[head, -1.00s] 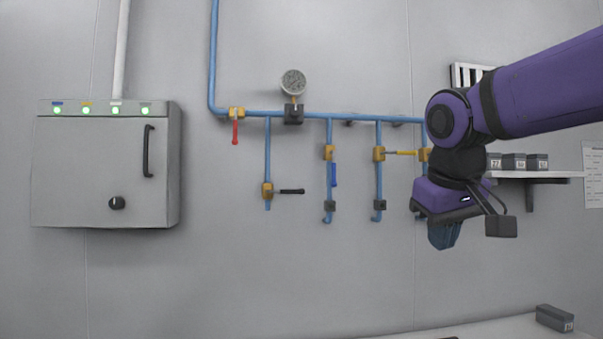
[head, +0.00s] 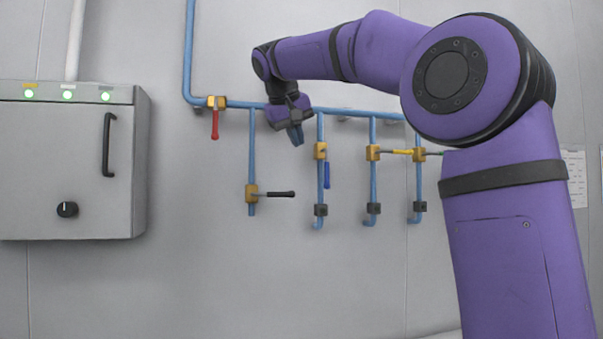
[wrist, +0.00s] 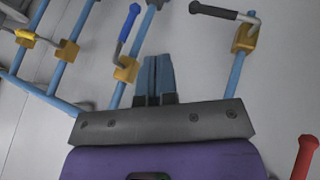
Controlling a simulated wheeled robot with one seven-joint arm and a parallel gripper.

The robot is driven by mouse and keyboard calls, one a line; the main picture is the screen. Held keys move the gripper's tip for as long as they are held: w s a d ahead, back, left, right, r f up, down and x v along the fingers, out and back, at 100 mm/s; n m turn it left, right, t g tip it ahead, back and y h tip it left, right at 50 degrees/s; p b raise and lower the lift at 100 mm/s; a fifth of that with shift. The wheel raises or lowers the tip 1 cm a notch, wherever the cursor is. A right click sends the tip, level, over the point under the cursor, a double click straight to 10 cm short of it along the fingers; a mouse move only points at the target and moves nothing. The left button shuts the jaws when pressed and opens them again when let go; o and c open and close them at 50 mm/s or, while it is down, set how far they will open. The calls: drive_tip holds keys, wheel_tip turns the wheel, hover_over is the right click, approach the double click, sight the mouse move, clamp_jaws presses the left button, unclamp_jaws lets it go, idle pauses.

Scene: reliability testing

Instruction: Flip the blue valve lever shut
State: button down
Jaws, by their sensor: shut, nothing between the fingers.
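The blue valve lever (head: 326,175) hangs down along its blue pipe, below a brass valve body (head: 320,151) in the head view. In the wrist view the blue lever (wrist: 129,22) and its brass body (wrist: 125,69) show just left of my fingers. My gripper (head: 297,137) is shut and empty, pointing down. In the head view it appears up and left of the blue lever's valve body. Its closed fingers (wrist: 154,75) also show in the wrist view, apart from the lever in the picture. Whether they touch anything cannot be told.
A black lever (head: 280,194) sticks out sideways left of the blue one. A red lever (head: 215,124) hangs at upper left, and a yellow lever (head: 402,152) lies sideways at right. A grey cabinet (head: 75,165) is far left. The wall below the pipes is clear.

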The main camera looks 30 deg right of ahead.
drive_tip(key=shift+w+a+r, duration=0.15)
drive_tip(key=shift+w, duration=0.1)
drive_tip(key=shift+w+d+f, duration=0.5)
drive_tip(key=shift+d+f, duration=0.85)
drive_tip(key=shift+d, duration=0.15)
drive_tip(key=shift+w+d+f, duration=0.5)
drive_tip(key=shift+d+f, duration=0.85)
drive_tip(key=shift+d, duration=0.2)
drive_tip(key=shift+w+d+f, duration=0.5)
drive_tip(key=shift+d+f, duration=0.85)
drive_tip(key=shift+d, duration=0.15)
